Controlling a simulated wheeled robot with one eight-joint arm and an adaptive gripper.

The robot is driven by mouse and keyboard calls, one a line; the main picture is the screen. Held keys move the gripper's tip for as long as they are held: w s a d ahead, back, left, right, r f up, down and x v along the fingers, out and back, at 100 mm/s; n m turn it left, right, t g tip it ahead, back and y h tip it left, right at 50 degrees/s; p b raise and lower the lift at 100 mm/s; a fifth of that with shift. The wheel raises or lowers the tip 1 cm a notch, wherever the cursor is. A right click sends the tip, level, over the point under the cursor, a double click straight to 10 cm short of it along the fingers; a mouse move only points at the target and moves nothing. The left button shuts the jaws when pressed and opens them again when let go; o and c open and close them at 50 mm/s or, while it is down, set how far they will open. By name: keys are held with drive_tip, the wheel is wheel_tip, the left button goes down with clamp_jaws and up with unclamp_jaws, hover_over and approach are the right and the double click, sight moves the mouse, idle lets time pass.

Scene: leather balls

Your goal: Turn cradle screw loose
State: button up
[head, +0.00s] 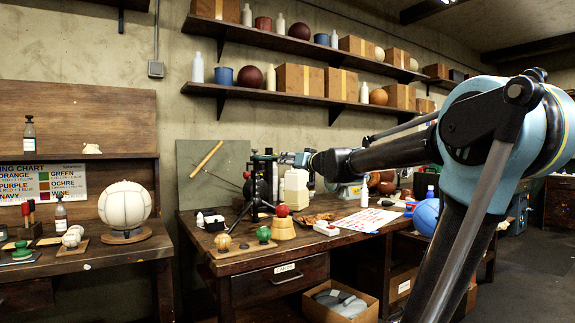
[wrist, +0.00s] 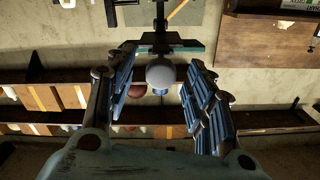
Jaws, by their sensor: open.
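The cradle (head: 262,183) is a black upright stand on splayed legs near the left end of the middle bench. My gripper (head: 292,158) is beside its upper part, on the right, in the head view. In the wrist view my gripper (wrist: 161,82) is open, with its blue-padded fingers on either side of a pale round knob (wrist: 160,74). The knob looks like the head of the cradle screw. A gap shows between the knob and each finger. A dark crossbar (wrist: 158,44) of the cradle lies just beyond it. The screw's thread is hidden.
Loaded wall shelves (head: 290,95) run above. A white ball (head: 125,205) stands on the left bench.

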drive_tip(key=v, duration=0.9)
idle(0.3)
